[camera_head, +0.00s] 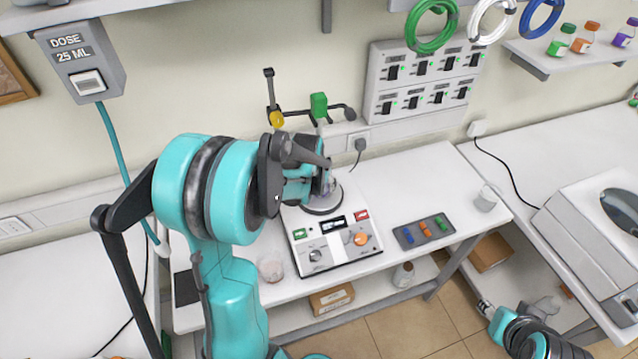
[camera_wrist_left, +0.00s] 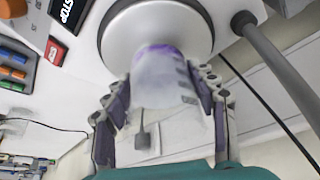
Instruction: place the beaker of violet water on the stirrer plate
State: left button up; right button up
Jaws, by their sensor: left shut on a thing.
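The beaker (camera_wrist_left: 165,85) is clear with a violet band of liquid at its plate end. My left gripper (camera_wrist_left: 165,103) is shut around its sides in the wrist view. The round stirrer plate (camera_wrist_left: 118,45) lies right at the beaker's base; I cannot tell whether they touch. In the head view, the beaker (camera_head: 327,189) is mostly hidden by my left gripper (camera_head: 325,178), above the plate (camera_head: 323,204) of the white stirrer unit (camera_head: 330,262). My right arm is at the lower right; its gripper (camera_head: 487,309) is too small to read.
A clear beaker (camera_head: 271,267) stands left of the stirrer, and another (camera_head: 486,198) stands at the table's right end. A grey tray (camera_head: 403,241) of small coloured pieces lies right of the stirrer. A switch panel (camera_head: 424,80) and a pipe with taps (camera_head: 342,111) are on the wall behind.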

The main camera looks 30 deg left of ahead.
pick_arm(q)
jog(key=shift+f, duration=0.1)
jog(key=o, duration=0.9)
jog(key=shift+f, duration=0.15)
jog(key=o, duration=0.5)
jog(key=shift+c, duration=0.2)
